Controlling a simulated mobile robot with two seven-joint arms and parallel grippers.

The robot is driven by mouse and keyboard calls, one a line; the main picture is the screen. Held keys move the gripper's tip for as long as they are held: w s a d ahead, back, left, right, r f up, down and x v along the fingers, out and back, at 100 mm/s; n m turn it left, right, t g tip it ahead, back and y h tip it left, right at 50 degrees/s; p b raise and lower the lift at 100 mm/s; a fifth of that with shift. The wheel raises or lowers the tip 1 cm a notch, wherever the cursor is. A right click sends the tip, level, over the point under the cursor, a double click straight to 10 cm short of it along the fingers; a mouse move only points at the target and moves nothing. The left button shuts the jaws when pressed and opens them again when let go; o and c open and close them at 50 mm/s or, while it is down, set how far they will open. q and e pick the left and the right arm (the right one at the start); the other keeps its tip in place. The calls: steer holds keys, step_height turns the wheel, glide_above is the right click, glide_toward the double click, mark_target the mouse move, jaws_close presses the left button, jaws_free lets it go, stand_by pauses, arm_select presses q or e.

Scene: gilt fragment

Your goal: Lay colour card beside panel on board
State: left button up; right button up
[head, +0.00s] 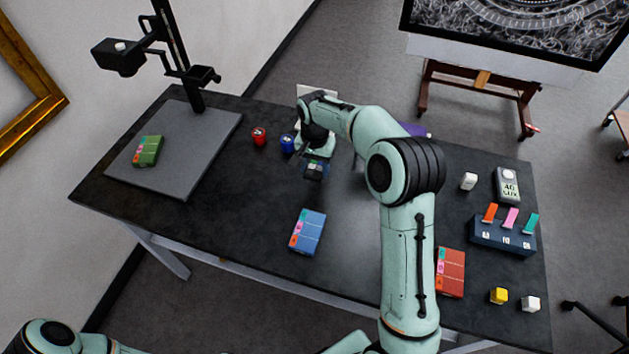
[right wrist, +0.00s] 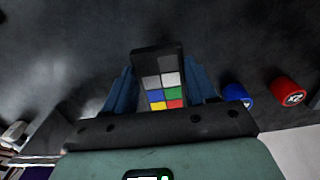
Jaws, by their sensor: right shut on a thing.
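The colour card (right wrist: 163,85), dark with grey, white, blue, yellow, green and red patches, is between the blue fingers of my right gripper (right wrist: 163,92). In the head view my right gripper (head: 314,161) holds the colour card (head: 315,171) over the table, right of the blue pot. The grey board (head: 178,178) lies at the table's left end under a camera stand. A green panel (head: 147,151) with coloured labels lies on its left part. The card is apart from the board, well to its right. My left gripper is out of view; only part of that arm shows.
A red pot (head: 259,136) and a blue pot (head: 287,143) stand between board and gripper. A blue panel (head: 308,232) and red panel (head: 450,272) lie near the front edge. The stand's column (head: 181,60) rises behind the board. The board's right part is bare.

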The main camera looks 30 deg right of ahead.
mark_target(314, 187)
step_height(314, 187, down, 2)
steer(key=shift+w, duration=0.1)
steer(key=shift+f, duration=2.2)
steer(key=shift+f, duration=0.2)
steer(key=o, duration=1.1)
steer(key=shift+c, duration=0.2)
